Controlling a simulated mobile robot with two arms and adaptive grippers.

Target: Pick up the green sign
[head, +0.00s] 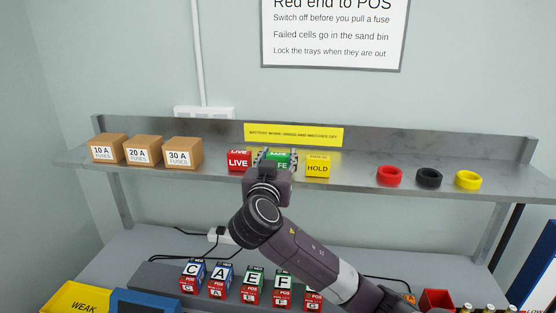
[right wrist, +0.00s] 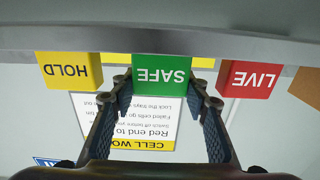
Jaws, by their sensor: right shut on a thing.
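The green sign (head: 282,164), lettered SAFE, stands on the metal shelf between the red LIVE sign (head: 239,160) and the yellow HOLD sign (head: 318,167). My right gripper (head: 277,158) reaches it from the front and covers part of its face. In the right wrist view, which is upside down, the green sign (right wrist: 161,69) is between the two fingers of my right gripper (right wrist: 163,92), shut on its sides. I cannot tell any clear lift off the shelf. My left gripper is not in view.
The shelf (head: 345,183) also bears several fuse boxes (head: 144,151) at left and red, black and yellow rings (head: 429,178) at right. The LIVE and HOLD signs stand close beside the gripper. Lettered cells (head: 222,280) stand on the bench below.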

